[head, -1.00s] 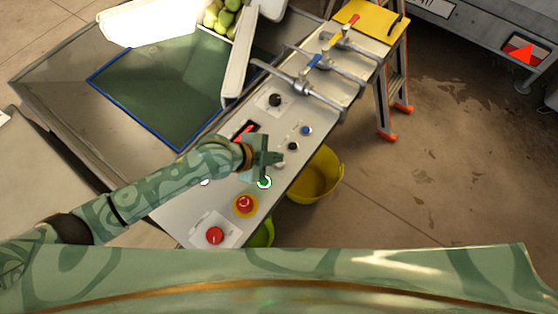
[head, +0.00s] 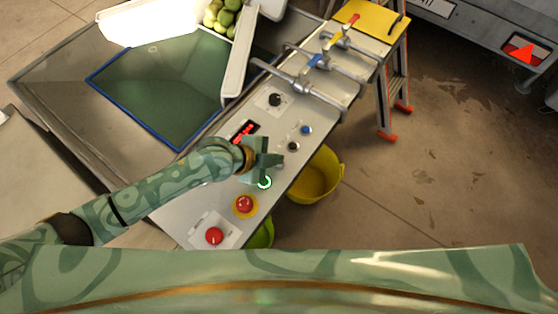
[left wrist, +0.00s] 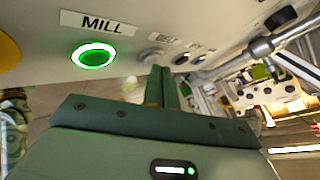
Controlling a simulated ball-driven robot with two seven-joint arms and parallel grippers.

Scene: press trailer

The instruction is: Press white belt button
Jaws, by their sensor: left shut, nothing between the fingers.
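The white belt button (left wrist: 151,56) shows in the left wrist view, under a label reading BELT, right of the green-ringed MILL button (left wrist: 94,56). My left gripper (left wrist: 166,72) is shut and empty, its fingertips right at the belt button and partly covering it. I cannot tell whether they touch it. In the head view my left gripper (head: 270,160) is over the control panel (head: 225,205), just above the green-ringed button (head: 265,182), and hides the belt button. My right gripper is in neither view.
Near the gripper are a red display (head: 245,132), a black button (head: 293,146), a blue button (head: 306,130) and a black knob (head: 275,99). A red emergency stop (head: 244,204) and another red button (head: 214,236) are lower. Pipes with valves (head: 305,85) cross the panel's upper end.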

